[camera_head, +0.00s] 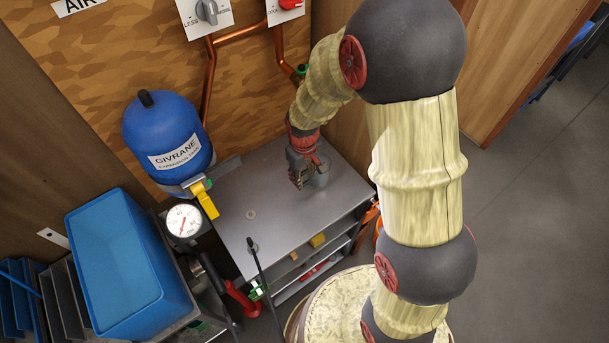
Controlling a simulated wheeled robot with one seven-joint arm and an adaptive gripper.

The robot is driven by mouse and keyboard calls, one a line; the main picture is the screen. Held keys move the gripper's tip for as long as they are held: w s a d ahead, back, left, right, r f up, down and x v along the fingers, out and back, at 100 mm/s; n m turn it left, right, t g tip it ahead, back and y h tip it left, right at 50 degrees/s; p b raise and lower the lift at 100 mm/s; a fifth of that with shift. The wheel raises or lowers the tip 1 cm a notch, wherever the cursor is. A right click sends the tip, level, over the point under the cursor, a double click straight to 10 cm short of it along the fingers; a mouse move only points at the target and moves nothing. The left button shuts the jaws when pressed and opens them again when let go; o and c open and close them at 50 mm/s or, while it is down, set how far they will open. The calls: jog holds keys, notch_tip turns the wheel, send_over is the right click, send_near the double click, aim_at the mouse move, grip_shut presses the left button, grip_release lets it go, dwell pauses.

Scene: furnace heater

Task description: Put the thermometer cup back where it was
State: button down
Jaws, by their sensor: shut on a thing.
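My gripper (303,182) is low over the right back part of the grey metal table top. It is shut on a small grey cup (320,177), which I take to be the thermometer cup. The cup is partly hidden by the fingers. It looks upright at or just above the table top (265,230); I cannot tell whether it touches. A round white dial gauge (184,221) with a red needle stands left of the table.
A blue expansion tank (168,135) with a yellow-handled valve (205,198) is at the table's back left. A blue bin (120,265) stands farther left. The table's middle is clear.

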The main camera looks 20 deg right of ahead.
jog(key=c, duration=1.2)
grip_release()
jog(key=r+p, duration=0.1)
jog(key=r, duration=0.3)
jog(key=r+p, duration=0.2)
jog(key=r, duration=0.2)
jog(key=r+p, duration=0.1)
jog(key=r, duration=0.3)
jog(key=shift+s+a+r+p, duration=0.1)
jog(key=shift+s+a+p, duration=0.05)
jog(key=shift+s+p, duration=0.2)
jog(key=s+d+r+m+t, duration=0.1)
jog(key=s+r, duration=0.5)
jog(key=r, duration=0.1)
jog(key=s+d+r+m+t, duration=0.1)
jog(key=s+r+t, duration=0.1)
jog(key=s+r, duration=0.4)
jog(key=s+d+r+m+t, duration=0.1)
jog(key=s+r+m, duration=0.1)
jog(key=s+r, duration=0.4)
jog(key=shift+s+r+t, duration=0.15)
jog(key=shift+r+t, duration=0.05)
jog(key=shift+r, duration=0.55)
jog(key=shift+s+r+t, duration=0.15)
jog(key=shift+r+t, duration=0.05)
jog(key=shift+r, duration=0.55)
